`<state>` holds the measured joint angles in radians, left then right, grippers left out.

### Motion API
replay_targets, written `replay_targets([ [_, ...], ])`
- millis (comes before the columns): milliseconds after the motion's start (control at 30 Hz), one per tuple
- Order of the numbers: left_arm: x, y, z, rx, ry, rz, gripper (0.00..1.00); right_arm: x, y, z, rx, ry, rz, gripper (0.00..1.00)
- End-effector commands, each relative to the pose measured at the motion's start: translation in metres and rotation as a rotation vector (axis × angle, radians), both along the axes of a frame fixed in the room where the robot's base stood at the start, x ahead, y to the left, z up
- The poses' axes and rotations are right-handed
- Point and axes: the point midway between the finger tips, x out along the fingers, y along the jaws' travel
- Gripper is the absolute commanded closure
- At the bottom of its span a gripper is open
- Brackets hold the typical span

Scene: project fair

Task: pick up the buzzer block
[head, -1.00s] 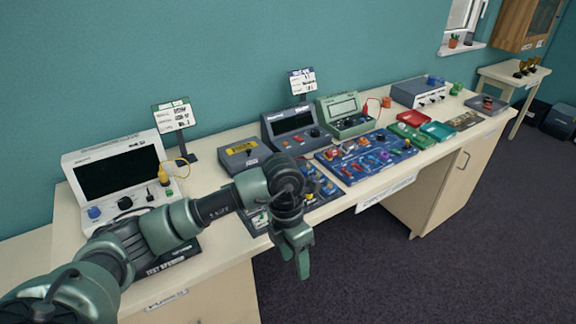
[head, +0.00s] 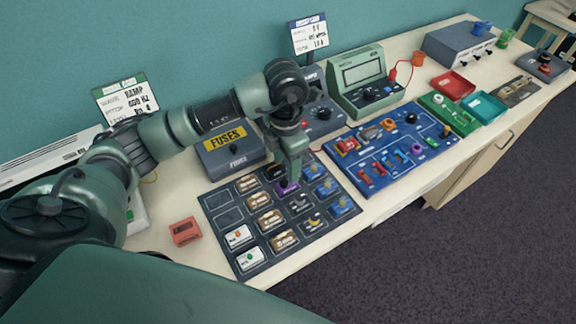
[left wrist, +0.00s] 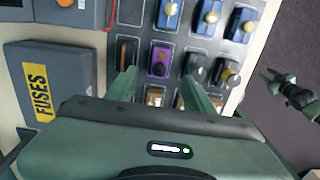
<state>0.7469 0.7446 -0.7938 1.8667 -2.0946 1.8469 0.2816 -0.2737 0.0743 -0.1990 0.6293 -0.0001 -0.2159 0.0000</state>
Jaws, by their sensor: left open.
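A purple block with a dark round top, which looks like the buzzer block (left wrist: 159,62), sits in a slot of the dark parts board (head: 222,218). It also shows in the head view, partly hidden behind my gripper (head: 287,187). My left gripper (head: 296,178) points down over the board's upper part. In the left wrist view its two fingers (left wrist: 160,84) are spread and empty, with the purple block between and just beyond their tips. My right gripper (left wrist: 280,80) shows small at the right of the left wrist view, off over the floor; its jaw state is unclear.
Neighbouring slots hold blue, grey and tan blocks close around the purple one. A grey FUSES box (head: 231,151) stands behind the board, a small red block (head: 185,231) lies left, and a blue circuit board (head: 390,150) lies right. The table's front edge is close.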

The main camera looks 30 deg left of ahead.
Motion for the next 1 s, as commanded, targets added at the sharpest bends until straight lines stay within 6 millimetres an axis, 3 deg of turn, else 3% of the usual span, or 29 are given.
replay_targets([
  [100, -0.001, 0.0, -0.013, 0.0, 0.006, 0.0, 0.47, -0.029, -0.008, 0.004, -0.011, 0.043, 0.0, 0.64],
  [267, 0.001, 0.0, -0.029, 0.001, 0.006, 0.001, 0.47, -0.048, -0.013, 0.013, -0.018, 0.07, 0.001, 0.64],
  [400, 0.005, 0.0, -0.049, 0.001, 0.008, 0.003, 0.47, -0.045, -0.012, 0.028, -0.017, 0.064, 0.002, 0.64],
  [533, 0.005, 0.0, -0.067, 0.0, 0.004, 0.001, 0.47, -0.028, -0.011, 0.031, -0.014, 0.04, 0.002, 0.64],
  [667, 0.005, 0.0, -0.074, 0.0, 0.002, 0.0, 0.47, -0.015, -0.008, 0.032, -0.01, 0.02, 0.002, 0.64],
  [833, 0.006, 0.0, -0.074, 0.001, 0.001, 0.0, 0.47, -0.018, -0.003, 0.031, -0.005, 0.025, 0.002, 0.64],
  [1000, 0.006, 0.0, -0.074, 0.001, 0.001, 0.0, 0.95, -0.028, 0.001, 0.031, 0.0, 0.039, 0.002, 0.64],
])
